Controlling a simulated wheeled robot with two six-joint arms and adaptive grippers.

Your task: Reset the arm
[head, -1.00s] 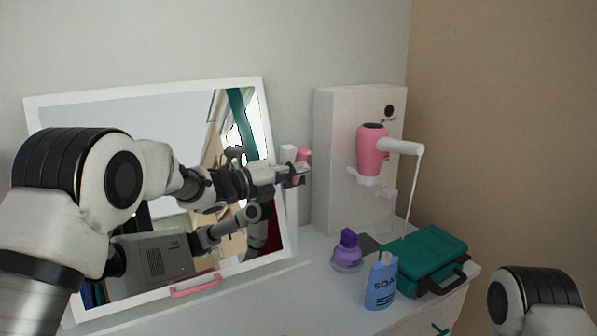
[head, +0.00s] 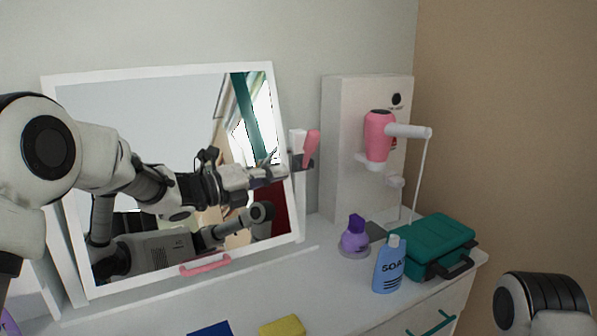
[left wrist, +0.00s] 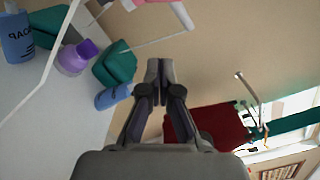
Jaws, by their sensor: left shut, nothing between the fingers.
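My left arm reaches in from the left in the head view. Its gripper (head: 289,170) is in the air in front of the mirror's right edge. The closed fingers also show in the left wrist view (left wrist: 160,70), with nothing between them. A pink and white item (head: 311,147) shows just beyond the fingertips; I cannot tell its depth. At the lower right of the head view, part of my right arm shows, but its gripper is out of view.
A white-framed mirror (head: 60,150) leans at the back of the white counter (head: 290,280). A pink hair dryer (head: 379,138) hangs on a white panel (head: 345,170). A purple bottle (head: 355,238), blue soap bottle (head: 388,270) and green case (head: 432,243) stand at the right. A yellow block (head: 283,328) lies in front.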

